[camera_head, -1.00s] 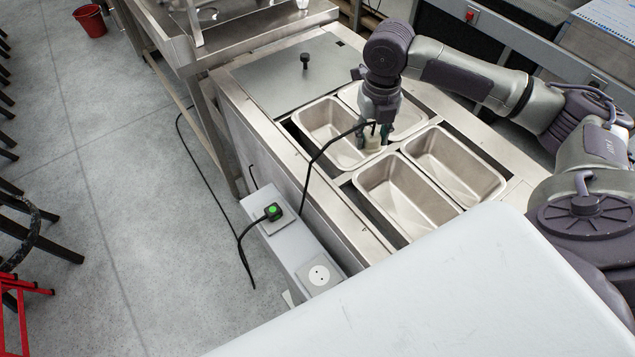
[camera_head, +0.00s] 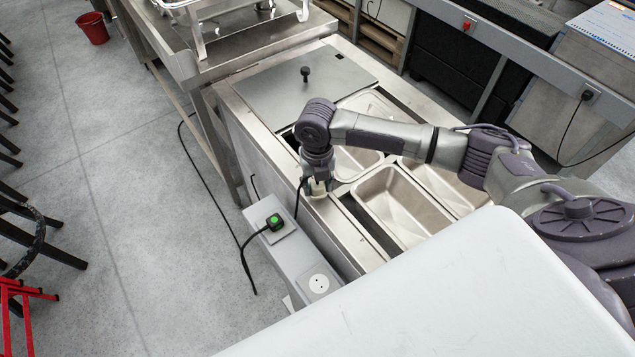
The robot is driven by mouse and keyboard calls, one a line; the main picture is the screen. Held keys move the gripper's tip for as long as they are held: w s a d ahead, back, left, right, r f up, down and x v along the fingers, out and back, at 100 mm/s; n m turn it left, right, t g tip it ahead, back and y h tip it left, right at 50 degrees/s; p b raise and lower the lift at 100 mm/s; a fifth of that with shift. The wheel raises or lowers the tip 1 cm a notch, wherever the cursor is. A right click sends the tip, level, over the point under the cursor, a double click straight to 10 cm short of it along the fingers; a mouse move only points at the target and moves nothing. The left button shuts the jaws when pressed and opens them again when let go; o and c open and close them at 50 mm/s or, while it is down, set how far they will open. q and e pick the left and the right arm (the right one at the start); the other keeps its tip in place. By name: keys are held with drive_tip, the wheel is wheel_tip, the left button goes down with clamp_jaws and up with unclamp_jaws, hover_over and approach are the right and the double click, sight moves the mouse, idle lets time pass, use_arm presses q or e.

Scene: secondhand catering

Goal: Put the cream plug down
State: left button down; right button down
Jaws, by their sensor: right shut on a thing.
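The cream plug (camera_head: 318,188) is in my right gripper (camera_head: 317,183), which points down over the near steel rim of the counter, left of the pans. The gripper is shut on the plug, and its fingers hide part of it. I cannot tell whether the plug touches the rim. A black cable (camera_head: 298,198) hangs beside the gripper, over the counter's front edge. My left gripper is not in view.
A grey socket ledge (camera_head: 290,255) runs along the counter front. It bears a black plug with a green top (camera_head: 274,221) and an empty white socket (camera_head: 320,283). Open steel pans (camera_head: 405,203) and a knobbed lid (camera_head: 300,85) fill the counter. A red bucket (camera_head: 92,28) stands far left.

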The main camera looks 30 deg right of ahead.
sight(317, 184)
drive_tip(key=shift+f, duration=0.45)
drive_tip(key=shift+f, duration=0.1)
drive_tip(key=shift+f, duration=0.25)
drive_tip(key=c, duration=0.6)
unclamp_jaws()
drive_tip(key=shift+r, duration=0.15)
drive_tip(key=shift+r, duration=0.35)
wheel_tip(317, 184, up, 12)
drive_tip(key=shift+f+b, duration=0.1)
drive_tip(key=shift+b, duration=1.1)
